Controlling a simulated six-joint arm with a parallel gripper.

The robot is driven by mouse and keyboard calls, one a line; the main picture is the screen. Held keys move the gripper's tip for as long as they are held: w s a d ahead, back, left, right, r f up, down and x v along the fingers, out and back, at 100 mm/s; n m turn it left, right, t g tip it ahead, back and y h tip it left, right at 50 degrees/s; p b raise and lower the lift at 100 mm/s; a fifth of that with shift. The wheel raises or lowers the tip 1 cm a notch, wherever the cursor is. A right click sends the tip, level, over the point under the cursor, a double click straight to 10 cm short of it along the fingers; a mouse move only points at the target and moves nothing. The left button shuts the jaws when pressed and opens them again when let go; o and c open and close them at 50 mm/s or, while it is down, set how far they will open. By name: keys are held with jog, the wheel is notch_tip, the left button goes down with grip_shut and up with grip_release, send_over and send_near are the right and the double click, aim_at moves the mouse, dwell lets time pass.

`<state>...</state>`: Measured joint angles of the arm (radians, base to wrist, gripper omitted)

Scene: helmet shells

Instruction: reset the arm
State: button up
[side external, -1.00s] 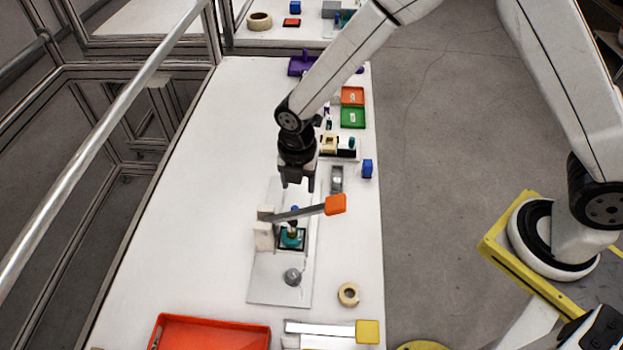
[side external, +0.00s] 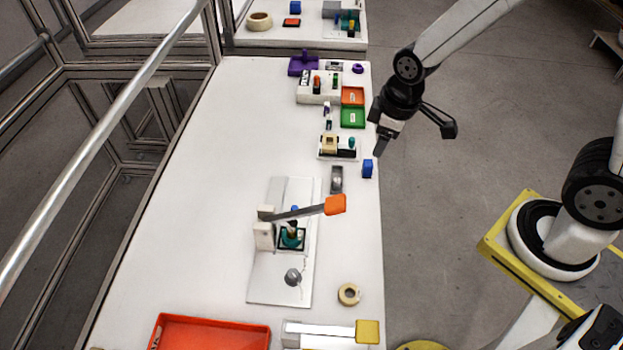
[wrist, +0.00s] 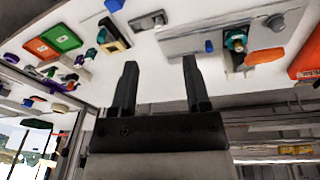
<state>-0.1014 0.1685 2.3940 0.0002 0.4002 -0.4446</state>
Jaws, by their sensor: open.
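My gripper (side external: 418,143) is open and empty at the right edge of the white table, with its fingers spread wide. In the side external view it hangs above and to the right of the small blue block (side external: 368,168), apart from it. In the wrist view both fingers of my gripper (wrist: 160,85) show with nothing between them. The press-like fixture with an orange-ended lever (side external: 335,205) stands on a grey plate (side external: 268,280), with a teal piece (side external: 291,240) under the lever.
A red-orange tray (side external: 210,333) lies at the front. The table's left half (side external: 200,180) is clear.

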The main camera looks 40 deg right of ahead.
jog(key=s+d+m, duration=0.1)
jog(key=m, duration=0.1)
jog(key=s+d+m, duration=0.1)
jog(key=m, duration=0.1)
jog(key=s+d+r+m, duration=0.1)
jog(key=s+m, duration=0.1)
jog(key=shift+s+d+t, duration=0.1)
jog(key=shift+d+t, duration=0.05)
jog(key=shift+t, duration=0.15)
dwell(1.3)
